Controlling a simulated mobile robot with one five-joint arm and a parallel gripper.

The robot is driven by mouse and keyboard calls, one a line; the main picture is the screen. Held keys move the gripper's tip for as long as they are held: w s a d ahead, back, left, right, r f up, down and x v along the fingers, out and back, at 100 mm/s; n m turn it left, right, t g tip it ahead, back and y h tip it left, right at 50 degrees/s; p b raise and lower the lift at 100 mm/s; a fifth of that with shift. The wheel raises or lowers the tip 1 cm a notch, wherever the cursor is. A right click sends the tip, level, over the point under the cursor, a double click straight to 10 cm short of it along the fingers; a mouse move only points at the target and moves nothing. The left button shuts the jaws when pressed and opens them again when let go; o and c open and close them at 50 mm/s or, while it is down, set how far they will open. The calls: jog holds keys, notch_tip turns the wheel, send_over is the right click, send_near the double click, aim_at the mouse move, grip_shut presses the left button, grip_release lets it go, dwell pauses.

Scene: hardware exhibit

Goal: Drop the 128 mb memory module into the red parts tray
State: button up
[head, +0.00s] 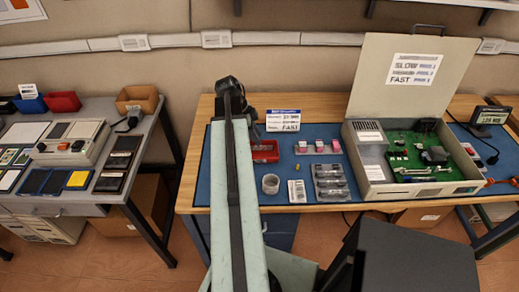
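My arm reaches forward over the blue mat, and my gripper (238,100) is a dark shape at its far end. Its fingers are not clear, so I cannot tell if it is open or holds anything. A red tray (265,152) lies on the mat just right of my arm, its left side close to the arm. A row of small pink-and-white blocks (319,146) stands right of the tray. No label for 128 mb is readable, so I cannot tell which thing is the memory module.
An open case (460,188) with a green board fills the right of the wooden table. A clear cup (270,184), a small pale piece (297,191) and a grey holder (331,183) lie nearer. The left table holds another red bin (62,102) and devices.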

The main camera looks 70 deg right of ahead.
jog(key=p+v, duration=0.3)
jog(key=v, duration=0.2)
jog(key=shift+r, duration=0.1)
